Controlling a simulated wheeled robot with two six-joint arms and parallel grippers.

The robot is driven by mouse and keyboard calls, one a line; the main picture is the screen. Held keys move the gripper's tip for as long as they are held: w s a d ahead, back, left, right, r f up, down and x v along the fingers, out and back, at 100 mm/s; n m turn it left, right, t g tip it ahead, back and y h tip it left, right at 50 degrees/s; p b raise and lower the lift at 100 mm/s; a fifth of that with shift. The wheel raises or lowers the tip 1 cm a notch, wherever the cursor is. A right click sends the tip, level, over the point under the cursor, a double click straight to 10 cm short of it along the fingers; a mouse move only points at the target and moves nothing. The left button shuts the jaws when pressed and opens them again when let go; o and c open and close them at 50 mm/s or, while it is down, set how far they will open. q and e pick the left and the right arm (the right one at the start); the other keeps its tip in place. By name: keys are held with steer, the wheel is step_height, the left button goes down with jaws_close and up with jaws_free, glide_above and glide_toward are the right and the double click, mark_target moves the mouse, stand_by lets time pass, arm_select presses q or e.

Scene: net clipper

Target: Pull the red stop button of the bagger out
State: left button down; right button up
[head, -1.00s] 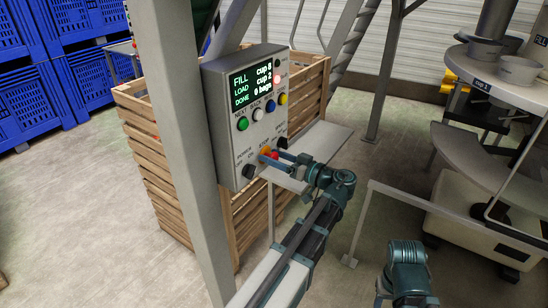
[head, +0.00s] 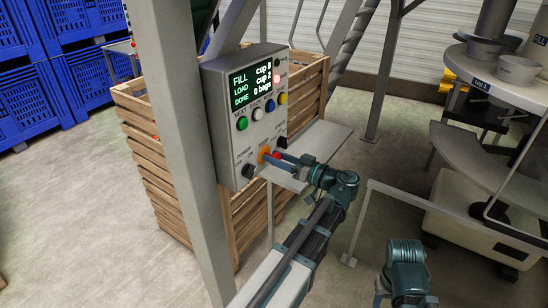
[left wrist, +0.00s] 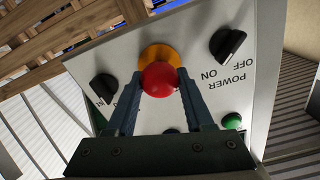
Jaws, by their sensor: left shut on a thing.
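The red stop button (head: 276,155) stands on an orange collar (head: 263,155) low on the grey front of the bagger's control box (head: 258,130). In the left wrist view, the red button (left wrist: 160,79) shows as a round knob in front of the orange collar (left wrist: 160,54). My left gripper (head: 281,157) has a finger on each side of the knob and is shut on it; the fingers (left wrist: 160,92) also show in the wrist view. The fingers hide part of the knob in the head view. My right arm shows at the lower right, but its fingers do not.
Black knobs flank the button, the power knob (head: 248,171) and another (head: 281,143). Coloured buttons and a lit screen (head: 251,83) sit above. A grey shelf (head: 318,143) lies behind my left gripper. A slanted post (head: 185,150) stands left of the box.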

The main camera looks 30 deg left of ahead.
arm_select(q)
steer(key=shift+c, duration=1.4)
jaws_free()
steer(key=shift+d, duration=0.2)
steer(key=s+d, duration=0.1)
steer(key=d, duration=1.2)
steer(key=shift+d, duration=0.4)
